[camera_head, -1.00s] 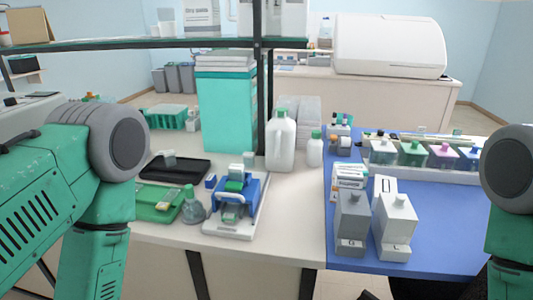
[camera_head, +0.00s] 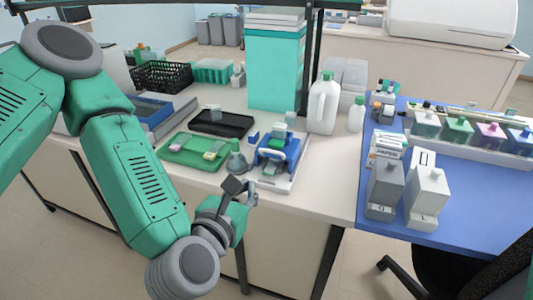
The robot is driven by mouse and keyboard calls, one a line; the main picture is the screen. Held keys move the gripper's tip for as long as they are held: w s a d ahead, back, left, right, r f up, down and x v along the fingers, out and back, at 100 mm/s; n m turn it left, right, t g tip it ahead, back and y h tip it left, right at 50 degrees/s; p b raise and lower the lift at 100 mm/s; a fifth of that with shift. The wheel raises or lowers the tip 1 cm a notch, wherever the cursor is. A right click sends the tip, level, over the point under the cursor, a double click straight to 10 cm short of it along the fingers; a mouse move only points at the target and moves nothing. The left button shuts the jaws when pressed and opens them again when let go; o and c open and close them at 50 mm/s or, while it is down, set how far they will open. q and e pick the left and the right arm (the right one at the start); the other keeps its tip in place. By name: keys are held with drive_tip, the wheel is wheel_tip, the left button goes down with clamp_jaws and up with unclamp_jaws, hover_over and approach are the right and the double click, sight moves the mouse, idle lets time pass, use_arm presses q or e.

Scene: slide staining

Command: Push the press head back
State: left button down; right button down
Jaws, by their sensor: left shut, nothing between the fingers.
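The press (camera_head: 292,172) is a small blue device on a white base near the front edge of the white table. Its head, with a green and blue top (camera_head: 276,140), sits toward the back of the base. My left gripper (camera_head: 250,190) is shut and empty, in front of the press and a little to its left in the picture. I cannot tell whether it touches the press base. My right gripper is out of view; only a bit of my right arm shows at the lower right edge.
A flask (camera_head: 236,160) stands close to the left of the press, beside a green tray (camera_head: 172,157). A black tray (camera_head: 240,128) lies behind. A white jug (camera_head: 323,105) stands behind right. Grey dispensers (camera_head: 383,190) stand on the blue mat (camera_head: 470,205). Bare table lies right of the press.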

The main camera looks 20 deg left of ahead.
use_arm(q)
drive_tip(key=b, duration=0.5)
approach(278, 133)
drive_tip(key=shift+s+d+f+n, duration=0.1)
drive_tip(key=shift+s+f+n, duration=0.1)
drive_tip(key=shift+f, duration=0.4)
drive_tip(key=shift+s+d+f+n, duration=0.1)
drive_tip(key=shift+s+f+n, duration=0.1)
drive_tip(key=shift+f, duration=0.4)
drive_tip(key=shift+w+f, duration=0.1)
drive_tip(key=shift+w, duration=0.4)
drive_tip(key=b+x, duration=0.1)
drive_tip(key=x, duration=0.2)
drive_tip(key=r+b+x, duration=0.1)
drive_tip(key=x, duration=0.2)
drive_tip(key=b+x, duration=0.1)
drive_tip(key=x, duration=0.2)
drive_tip(key=shift+w+a+r, duration=0.1)
drive_tip(key=shift+w+r, duration=0.15)
drive_tip(key=shift+r, duration=0.4)
drive_tip(key=shift+w, duration=0.1)
